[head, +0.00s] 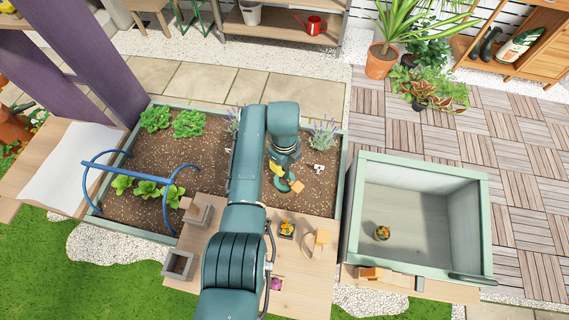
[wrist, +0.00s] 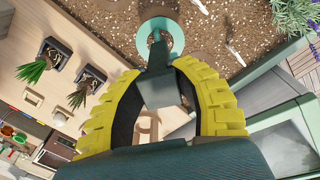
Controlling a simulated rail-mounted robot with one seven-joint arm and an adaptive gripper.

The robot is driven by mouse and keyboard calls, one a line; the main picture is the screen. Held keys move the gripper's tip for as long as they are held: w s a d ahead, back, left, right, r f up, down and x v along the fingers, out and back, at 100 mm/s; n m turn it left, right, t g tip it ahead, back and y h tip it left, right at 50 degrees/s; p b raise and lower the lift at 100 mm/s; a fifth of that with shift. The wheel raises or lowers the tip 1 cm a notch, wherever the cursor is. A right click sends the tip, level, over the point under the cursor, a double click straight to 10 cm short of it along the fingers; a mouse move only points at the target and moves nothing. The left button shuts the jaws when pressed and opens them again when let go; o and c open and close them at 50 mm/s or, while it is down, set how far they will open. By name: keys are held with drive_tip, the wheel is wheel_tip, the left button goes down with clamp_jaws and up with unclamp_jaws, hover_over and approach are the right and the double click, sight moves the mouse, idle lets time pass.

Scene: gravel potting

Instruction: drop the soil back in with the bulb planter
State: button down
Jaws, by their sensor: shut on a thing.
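The bulb planter shows in the wrist view as a green ring (wrist: 146,30) with a dark shaft and handle. My gripper (wrist: 160,80) has its yellow fingers closed around the dark handle. Brown matter shows inside the ring; I cannot tell if it is a held soil plug or the bed behind. In the head view my gripper (head: 285,178) hangs over the right part of the soil bed (head: 210,160), with the green planter partly hidden by it. I cannot tell whether the ring touches the soil.
Green seedlings (head: 188,123), lavender (head: 324,134) and white labels (head: 319,168) stand in the bed. A blue hoop frame (head: 137,172) crosses its left side. A wooden table (head: 308,270) with small pots is in front. A grey-green crate (head: 418,215) stands at right.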

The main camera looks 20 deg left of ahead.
drive_tip(key=shift+f+b, duration=2.05)
drive_tip(key=shift+f, duration=0.5)
drive_tip(key=c, duration=0.7)
unclamp_jaws()
wheel_tip(320, 180, up, 12)
drive_tip(key=shift+r, duration=0.1)
drive_tip(key=shift+d, duration=0.1)
